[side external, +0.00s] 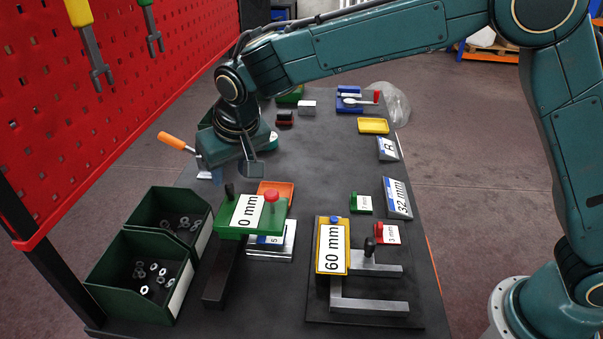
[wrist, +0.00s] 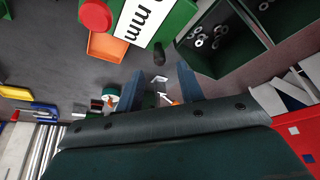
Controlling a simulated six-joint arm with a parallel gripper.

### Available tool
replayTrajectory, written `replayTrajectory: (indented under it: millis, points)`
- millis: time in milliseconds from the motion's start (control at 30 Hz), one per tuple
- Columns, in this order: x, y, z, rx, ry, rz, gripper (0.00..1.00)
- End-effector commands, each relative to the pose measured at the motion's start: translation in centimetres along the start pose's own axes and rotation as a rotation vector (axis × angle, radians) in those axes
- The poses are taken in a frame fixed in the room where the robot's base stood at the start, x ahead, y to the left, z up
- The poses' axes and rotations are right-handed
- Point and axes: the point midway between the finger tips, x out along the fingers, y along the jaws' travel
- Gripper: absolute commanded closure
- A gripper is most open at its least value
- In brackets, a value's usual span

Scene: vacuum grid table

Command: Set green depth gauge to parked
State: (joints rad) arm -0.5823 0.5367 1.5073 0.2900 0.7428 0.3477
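The green depth gauge (side external: 282,209) has a white label reading "0 mm", a red knob (side external: 271,196) and a black knob (side external: 229,190).
Green bins (side external: 135,300) with washers stand left of the gauge. A yellow gauge (side external: 321,262) labelled "60 mm" stands right. An orange tray (side external: 285,188) and a blue-labelled block (side external: 270,253) are close by the green gauge. The red pegboard (side external: 100,100) is at left. The table's middle is fairly clear.

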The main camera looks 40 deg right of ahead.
Motion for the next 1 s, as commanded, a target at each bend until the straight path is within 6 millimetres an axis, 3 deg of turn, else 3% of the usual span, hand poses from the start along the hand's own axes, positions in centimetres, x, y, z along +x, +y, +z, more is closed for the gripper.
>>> replayTrajectory:
  millis: [200,400,833,1000]
  points:
    - [3.3,0.1,0.1,0.000,-0.002,0.002,0.62]
    - [5.1,0.0,0.0,0.000,-0.001,0.001,0.62]
    - [5.7,0.0,0.0,0.000,0.000,0.000,0.62]
    - [5.7,0.0,0.0,0.000,0.000,0.000,0.96]
